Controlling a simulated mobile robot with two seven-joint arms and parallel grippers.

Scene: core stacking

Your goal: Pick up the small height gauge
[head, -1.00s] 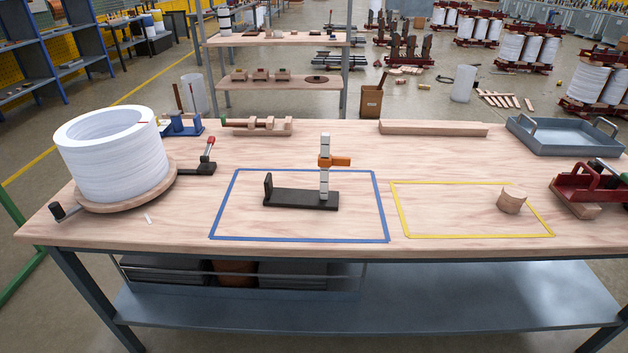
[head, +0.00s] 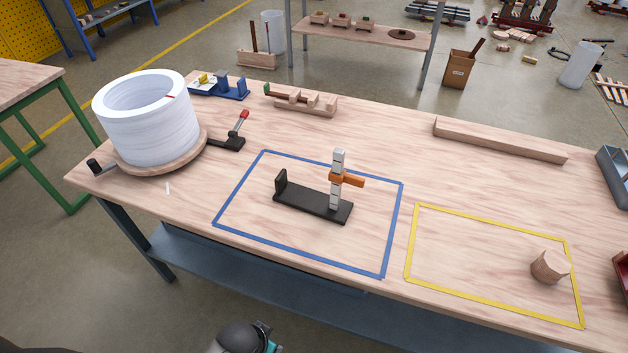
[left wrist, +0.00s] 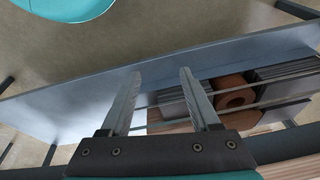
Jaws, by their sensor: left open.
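The small height gauge (head: 318,198) stands upright inside the blue taped rectangle (head: 228,203) on the wooden workbench. It has a black base with a short raised end at the left, a pale upright column and an orange slider on that column. In the left wrist view my left gripper (left wrist: 160,75) is open and empty, its two fingers apart. Behind the fingers that view shows the bench's lower shelf (left wrist: 60,110), and the gauge is not in it. My right gripper is not in view.
A white ring stack (head: 150,125) on a round wooden board stands at the bench's left, with a red-handled clamp (head: 238,132) beside it. A wooden block (head: 550,266) sits in the yellow taped rectangle (head: 408,245). A wooden bar (head: 500,140) lies at the back right.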

